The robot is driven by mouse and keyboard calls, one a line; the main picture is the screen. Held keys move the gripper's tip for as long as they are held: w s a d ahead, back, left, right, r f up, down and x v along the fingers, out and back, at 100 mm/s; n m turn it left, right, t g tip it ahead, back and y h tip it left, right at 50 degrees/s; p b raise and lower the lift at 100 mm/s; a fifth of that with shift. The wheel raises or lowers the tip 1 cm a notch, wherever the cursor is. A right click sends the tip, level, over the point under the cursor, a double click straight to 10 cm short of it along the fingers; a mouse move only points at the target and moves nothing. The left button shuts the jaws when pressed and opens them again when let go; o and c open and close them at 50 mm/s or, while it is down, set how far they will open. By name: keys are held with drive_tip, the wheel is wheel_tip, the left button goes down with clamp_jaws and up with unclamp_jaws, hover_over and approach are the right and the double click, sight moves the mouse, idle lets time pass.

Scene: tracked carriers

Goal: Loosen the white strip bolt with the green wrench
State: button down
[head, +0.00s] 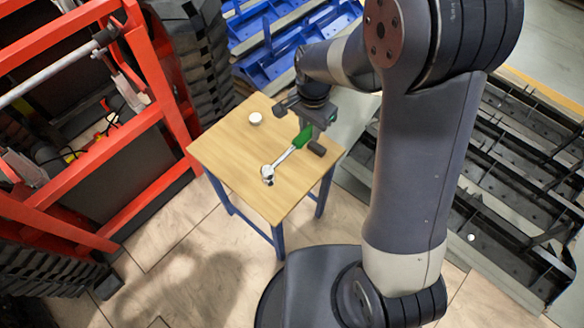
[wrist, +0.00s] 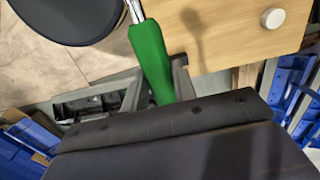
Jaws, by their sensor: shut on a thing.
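The green wrench shows in the head view with its green handle (head: 303,137) toward my arm and its silver head (head: 268,172) over the wooden table, toward the front. My gripper (wrist: 160,78) is shut on the green handle (wrist: 152,52), with a dark finger on each side in the wrist view. Whether the wrench touches the tabletop is unclear. A short white round piece (head: 255,118) stands on the table apart from the wrench; it also shows in the wrist view (wrist: 272,18). I cannot pick out the white strip bolt for certain.
The small wooden table (head: 232,160) has blue legs and free room at its left. A red frame (head: 160,75) stands close on the left beside dark track links (head: 200,60). Blue carriers (head: 280,50) lie behind. Black track parts (head: 500,190) lie at right.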

drive_tip(key=s, duration=1.7)
drive_tip(key=shift+w, duration=0.1)
drive_tip(key=w+d+n+p, duration=0.3)
drive_tip(key=w+d, duration=0.4)
drive_tip(key=w, duration=0.3)
drive_tip(key=w+d+n+p, duration=0.3)
drive_tip(key=w+d, duration=0.3)
drive_tip(key=w, duration=0.4)
drive_tip(key=shift+w+d+f+n+p, duration=0.2)
drive_tip(key=shift+d+n+p, duration=0.2)
drive_tip(key=shift+n, duration=0.4)
